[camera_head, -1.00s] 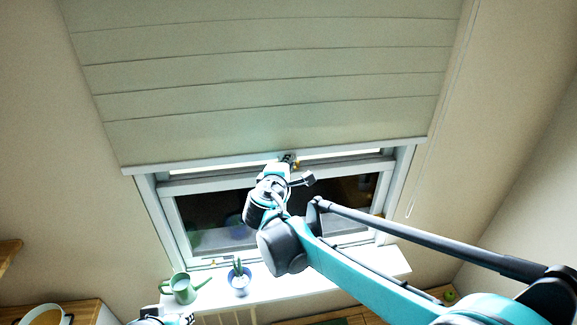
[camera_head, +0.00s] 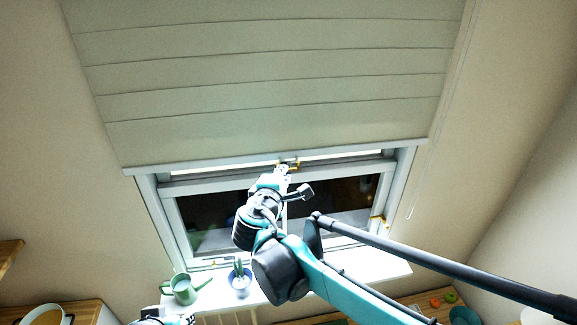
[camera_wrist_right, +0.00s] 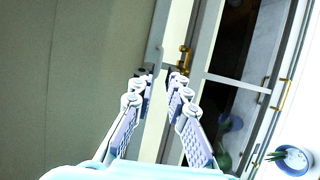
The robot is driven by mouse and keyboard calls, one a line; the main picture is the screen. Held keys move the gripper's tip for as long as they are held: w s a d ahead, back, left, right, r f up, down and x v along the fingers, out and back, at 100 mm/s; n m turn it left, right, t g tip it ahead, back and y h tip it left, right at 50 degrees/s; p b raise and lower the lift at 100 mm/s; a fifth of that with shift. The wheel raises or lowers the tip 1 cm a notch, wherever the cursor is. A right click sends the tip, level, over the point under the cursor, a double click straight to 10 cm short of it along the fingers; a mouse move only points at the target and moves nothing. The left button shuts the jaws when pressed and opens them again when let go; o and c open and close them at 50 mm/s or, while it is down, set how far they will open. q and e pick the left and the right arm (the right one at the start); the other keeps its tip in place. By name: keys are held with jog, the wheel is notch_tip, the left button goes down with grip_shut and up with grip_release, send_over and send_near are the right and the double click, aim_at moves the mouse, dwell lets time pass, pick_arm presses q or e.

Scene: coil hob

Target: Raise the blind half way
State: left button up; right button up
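The pale grey-green blind (camera_head: 270,75) hangs over the upper part of the window, with its pale bottom rail (camera_head: 200,162) just below the top of the window frame. In the right wrist view the blind (camera_wrist_right: 70,70) fills the left side. My right gripper (camera_head: 284,170) is just below the middle of the rail in the head view. Its two fingers (camera_wrist_right: 160,75) are apart with nothing seen between them, pointing towards the rail (camera_wrist_right: 160,30). Whether they touch it is unclear. A small part of my left arm shows at the bottom edge; its fingers cannot be made out.
A thin cord (camera_head: 424,165) hangs right of the blind. A brass latch (camera_wrist_right: 184,58) is on the window frame near my fingertips. A green watering can (camera_head: 184,290) and a potted plant (camera_head: 240,280) stand on the white sill (camera_head: 375,268). Open wall lies to the right.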

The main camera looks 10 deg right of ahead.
jog(key=v, duration=0.6)
jog(key=s+d+f+m+g+y+b, duration=0.1)
jog(key=s+d+f+m+g+b, duration=0.3)
jog(key=f+b, duration=0.75)
jog(key=s+d+f+m+g+y+b, duration=0.1)
jog(key=s+d+f+m+b, duration=0.35)
jog(key=f, duration=1.15)
jog(key=s+f+m+y+b, duration=0.1)
jog(key=s+f+m+b, duration=0.1)
jog(key=f+b, duration=0.4)
jog(key=s+f+m+g+y+b, duration=0.1)
jog(key=s+f+b, duration=0.4)
jog(key=f, duration=0.5)
jog(key=s+f+m+g+y+b, duration=0.1)
jog(key=s+f+m+y+b, duration=0.1)
jog(key=f+b, duration=0.4)
notch_tip(320, 180, down, 3)
jog(key=shift+s+d+r+m+b, duration=0.3)
jog(key=shift+s+m, duration=0.25)
jog(key=shift+s, duration=0.6)
